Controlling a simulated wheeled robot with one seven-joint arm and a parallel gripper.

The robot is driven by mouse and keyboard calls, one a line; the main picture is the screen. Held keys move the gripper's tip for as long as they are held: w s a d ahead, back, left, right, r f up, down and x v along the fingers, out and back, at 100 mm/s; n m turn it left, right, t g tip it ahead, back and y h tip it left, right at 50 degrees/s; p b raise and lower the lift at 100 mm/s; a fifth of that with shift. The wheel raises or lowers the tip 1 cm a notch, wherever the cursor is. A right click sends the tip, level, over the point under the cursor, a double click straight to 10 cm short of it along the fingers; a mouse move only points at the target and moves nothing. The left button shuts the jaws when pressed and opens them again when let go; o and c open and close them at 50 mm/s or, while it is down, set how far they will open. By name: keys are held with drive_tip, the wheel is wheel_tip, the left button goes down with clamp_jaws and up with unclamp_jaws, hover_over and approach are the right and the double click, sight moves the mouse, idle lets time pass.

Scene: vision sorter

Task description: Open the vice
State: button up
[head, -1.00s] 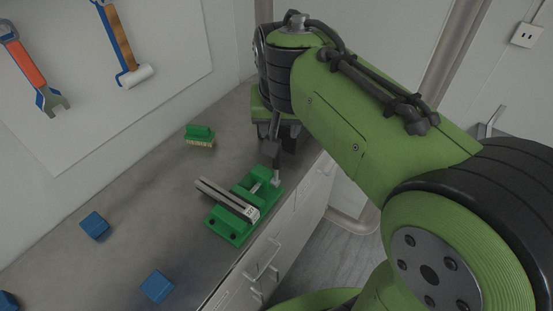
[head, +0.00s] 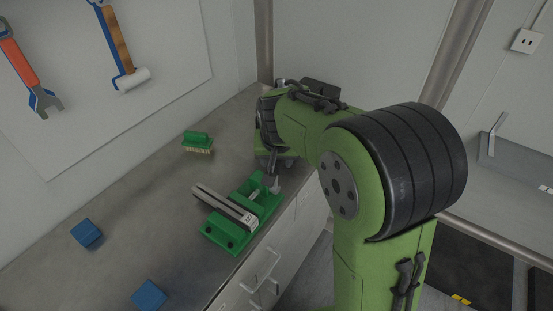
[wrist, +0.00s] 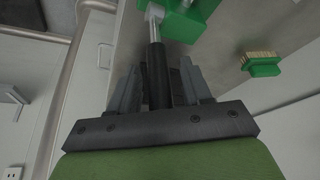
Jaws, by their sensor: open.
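The green vice (head: 226,234) with grey jaw bars (head: 225,205) sits near the counter's front edge; the bars look close together. In the wrist view its green end block (wrist: 188,22) is at the top, with a metal rod and a black handle (wrist: 157,78) running toward my gripper. My gripper (head: 271,165) is at the far end of the vice, partly hidden by my arm in the head view. In the wrist view my gripper (wrist: 160,82) is open, with the black handle between its fingers. I cannot tell whether either finger touches it.
A green brush (head: 198,142) stands behind the vice and also shows in the wrist view (wrist: 262,66). Blue blocks (head: 87,233) (head: 149,295) lie to the left on the counter (head: 130,200). A wall board with hanging tools (head: 75,120) is at the back.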

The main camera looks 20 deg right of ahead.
clamp_jaws()
drive_tip(key=shift+d, duration=0.1)
idle(0.3)
drive_tip(key=w+d+f+m+g+y+p, duration=0.1)
drive_tip(key=w+d+f+g+y+p, duration=0.2)
drive_tip(key=p, duration=1.2)
drive_tip(key=shift+w+d+f+g+y+p, duration=0.15)
drive_tip(key=shift+w+d+g+y+p, duration=0.35)
drive_tip(key=shift+d+g+y, duration=0.95)
drive_tip(key=shift+a+t+y, duration=0.35)
drive_tip(key=shift+a, duration=0.1)
unclamp_jaws()
drive_tip(key=shift+w+f, duration=0.1)
drive_tip(key=shift+w, duration=0.05)
